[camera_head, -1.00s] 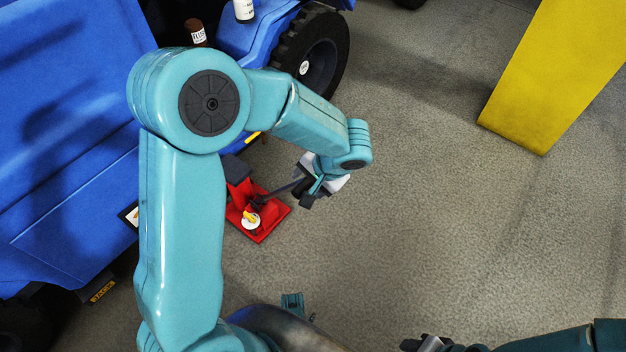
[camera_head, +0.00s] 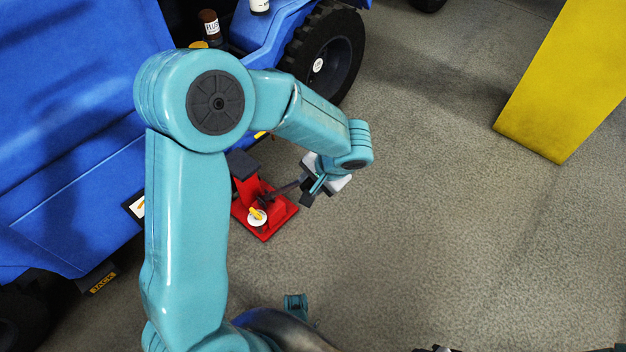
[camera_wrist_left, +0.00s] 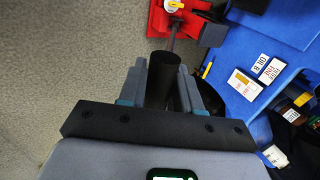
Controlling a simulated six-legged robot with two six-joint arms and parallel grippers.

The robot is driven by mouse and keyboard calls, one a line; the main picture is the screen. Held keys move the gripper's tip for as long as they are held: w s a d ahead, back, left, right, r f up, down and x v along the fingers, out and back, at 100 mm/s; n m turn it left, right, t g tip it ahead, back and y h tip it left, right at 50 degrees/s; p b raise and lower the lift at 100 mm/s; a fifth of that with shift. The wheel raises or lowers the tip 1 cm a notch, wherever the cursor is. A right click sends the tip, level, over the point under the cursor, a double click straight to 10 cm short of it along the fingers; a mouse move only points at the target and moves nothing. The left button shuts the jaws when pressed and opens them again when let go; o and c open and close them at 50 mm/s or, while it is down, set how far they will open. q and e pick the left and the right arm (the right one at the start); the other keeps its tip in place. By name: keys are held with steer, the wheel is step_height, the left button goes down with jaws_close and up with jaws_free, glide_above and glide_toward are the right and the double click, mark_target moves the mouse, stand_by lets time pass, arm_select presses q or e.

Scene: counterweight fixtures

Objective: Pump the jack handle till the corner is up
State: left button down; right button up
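The red jack (camera_head: 281,211) stands on the floor beside the blue vehicle (camera_head: 80,150). It has a dark pad (camera_head: 242,164) on top and a white disc with a yellow knob (camera_head: 257,216). Its dark handle (camera_head: 287,188) slants up to my left gripper (camera_head: 310,192). In the left wrist view the black handle grip (camera_wrist_left: 163,80) lies between the two fingers of my left gripper (camera_wrist_left: 163,95), which are closed against it. I cannot tell whether the pad touches the vehicle. Only a sliver of my right gripper (camera_head: 436,349) shows at the bottom edge.
A dark wheel (camera_head: 328,55) of the vehicle is behind the jack. A brown bottle (camera_head: 210,27) and a white bottle (camera_head: 260,6) stand on the vehicle. A yellow panel (camera_head: 565,80) is at right. The floor between is clear.

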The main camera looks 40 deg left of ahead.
arm_select(q)
steer(key=shift+d+f, duration=0.1)
steer(key=shift+f, duration=0.1)
steer(key=d+f+y+b, duration=0.3)
steer(key=d+f+b, duration=0.4)
steer(key=d, duration=0.1)
steer(key=shift+s+d+f+b, duration=0.3)
steer(key=shift+s, duration=0.1)
arm_select(e)
steer(key=w+d+f+t, duration=0.1)
steer(key=w+f+t, duration=0.1)
steer(key=w+f, duration=0.3)
step_height(320, 180, down, 2)
steer(key=shift+f, duration=0.2)
